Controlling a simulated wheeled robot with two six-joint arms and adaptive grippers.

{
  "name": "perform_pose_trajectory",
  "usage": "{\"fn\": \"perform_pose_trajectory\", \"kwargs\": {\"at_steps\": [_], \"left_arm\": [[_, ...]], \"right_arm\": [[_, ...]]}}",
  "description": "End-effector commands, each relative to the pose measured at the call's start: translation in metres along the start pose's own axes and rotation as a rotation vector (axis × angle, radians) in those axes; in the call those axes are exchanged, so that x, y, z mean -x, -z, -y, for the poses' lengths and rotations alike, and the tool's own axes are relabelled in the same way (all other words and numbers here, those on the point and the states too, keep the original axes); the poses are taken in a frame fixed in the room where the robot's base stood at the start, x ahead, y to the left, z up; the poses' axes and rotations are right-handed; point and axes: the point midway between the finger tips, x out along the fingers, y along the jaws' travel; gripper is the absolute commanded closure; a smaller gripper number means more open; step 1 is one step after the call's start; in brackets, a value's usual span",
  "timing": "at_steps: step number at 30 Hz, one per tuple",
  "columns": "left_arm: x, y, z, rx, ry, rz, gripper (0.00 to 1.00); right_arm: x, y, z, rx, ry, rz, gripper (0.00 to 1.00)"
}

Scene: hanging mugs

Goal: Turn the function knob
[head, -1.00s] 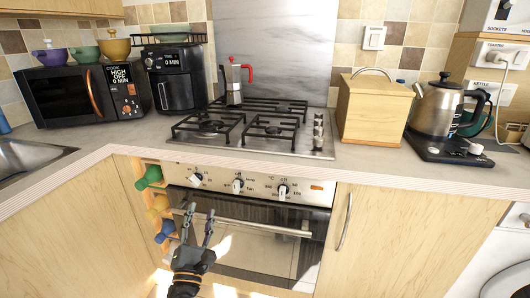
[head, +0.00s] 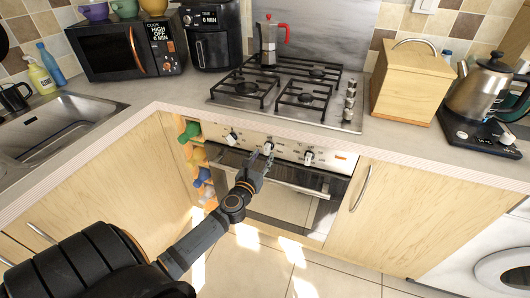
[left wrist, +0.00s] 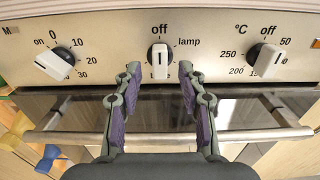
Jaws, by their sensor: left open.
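The function knob (left wrist: 160,61) is the middle white knob on the oven's control panel, below the labels "off" and "lamp"; its pointer is upright at "off". In the head view the same knob (head: 269,147) shows just above my left gripper (head: 262,160). In the left wrist view my left gripper (left wrist: 158,82) is open, its two fingers either side of and below the knob, with nothing between them. A timer knob (left wrist: 54,64) is to the left and a temperature knob (left wrist: 266,60) to the right. My right gripper is not in view.
The oven door handle (left wrist: 80,136) runs across below the panel, behind my fingers. The gas hob (head: 285,95) is above, with a moka pot (head: 268,45). Colored mugs (head: 201,176) hang left of the oven. Floor in front is clear.

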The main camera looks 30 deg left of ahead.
Motion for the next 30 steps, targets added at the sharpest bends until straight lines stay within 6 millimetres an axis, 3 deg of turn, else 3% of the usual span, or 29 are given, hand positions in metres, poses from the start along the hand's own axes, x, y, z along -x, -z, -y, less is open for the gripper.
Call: {"fn": "perform_pose_trajectory", "kwargs": {"at_steps": [6, 15, 24, 30], "left_arm": [[-0.024, 0.0, 0.0, 0.0, 0.0, 0.0, 0.59], [-0.027, 0.0, 0.0, -0.001, 0.0, 0.0, 0.61], [-0.026, 0.0, 0.0, -0.001, 0.0, 0.0, 1.0], [-0.026, 0.0, 0.0, -0.003, 0.0, 0.0, 1.0]], "right_arm": [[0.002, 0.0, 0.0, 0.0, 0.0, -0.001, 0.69], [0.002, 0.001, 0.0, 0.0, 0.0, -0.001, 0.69], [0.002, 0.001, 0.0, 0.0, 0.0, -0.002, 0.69], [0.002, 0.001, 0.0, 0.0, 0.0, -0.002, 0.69]]}}
